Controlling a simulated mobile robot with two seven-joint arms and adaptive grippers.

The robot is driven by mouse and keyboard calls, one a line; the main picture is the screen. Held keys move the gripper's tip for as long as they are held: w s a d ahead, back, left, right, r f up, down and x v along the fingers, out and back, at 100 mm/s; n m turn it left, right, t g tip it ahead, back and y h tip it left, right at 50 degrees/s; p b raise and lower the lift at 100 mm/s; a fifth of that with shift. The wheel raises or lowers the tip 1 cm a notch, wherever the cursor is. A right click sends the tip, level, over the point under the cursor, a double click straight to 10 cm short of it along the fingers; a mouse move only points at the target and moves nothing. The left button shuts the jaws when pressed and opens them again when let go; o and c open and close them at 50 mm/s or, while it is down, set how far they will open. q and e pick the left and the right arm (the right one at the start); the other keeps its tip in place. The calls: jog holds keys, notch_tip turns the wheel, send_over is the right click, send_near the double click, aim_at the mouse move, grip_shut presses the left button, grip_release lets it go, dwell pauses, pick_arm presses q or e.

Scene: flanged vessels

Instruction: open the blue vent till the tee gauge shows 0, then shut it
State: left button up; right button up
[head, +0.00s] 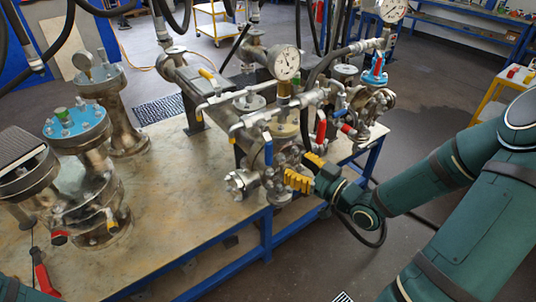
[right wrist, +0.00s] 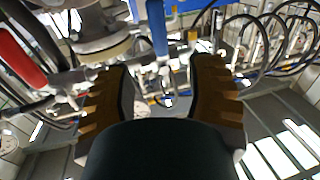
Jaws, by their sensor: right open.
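A blue lever handle (head: 268,149) stands upright on the pipework at the front of the bench; I take it as the blue vent. A blue handle (right wrist: 157,30) also shows ahead between the fingers in the right wrist view. A round white dial gauge (head: 284,62) sits on a brass neck above the pipes; its needle is too small to read, and I cannot tell if it is the tee gauge. My right gripper (head: 298,169), with yellow-brown ribbed fingers, is open and empty, right of and slightly below the blue lever. My left gripper is out of view.
A red handle (head: 321,131) stands close right of the blue lever, above my right gripper.

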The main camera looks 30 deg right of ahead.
aim_at(272, 151)
jog(key=b+x, duration=0.2)
jog(key=x, duration=0.8)
grip_shut()
